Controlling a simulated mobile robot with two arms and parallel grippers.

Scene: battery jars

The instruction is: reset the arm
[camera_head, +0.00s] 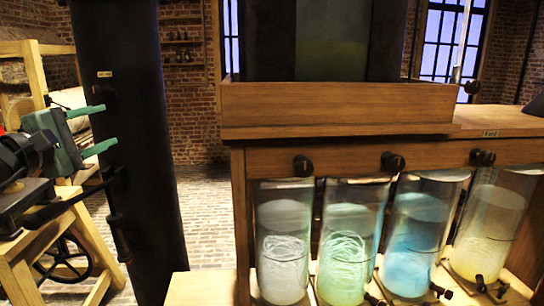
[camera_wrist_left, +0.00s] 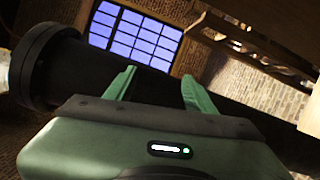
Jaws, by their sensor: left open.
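My left gripper (camera_head: 110,125) is at the left of the head view, with its two green fingers spread apart and nothing between them. The fingers point right, in front of a tall black column (camera_head: 145,200). In the left wrist view the same gripper (camera_wrist_left: 159,74) shows its green fingers apart and empty, with a dark cylindrical shape behind them. My right gripper is not in view.
A wooden bench (camera_head: 340,132) holds several glass jars, including a blue one (camera_head: 415,240) and a green one (camera_head: 345,250), below black knobs. A wooden stand with a wheel (camera_head: 62,256) is at the lower left. Brick floor (camera_head: 210,215) shows between column and bench.

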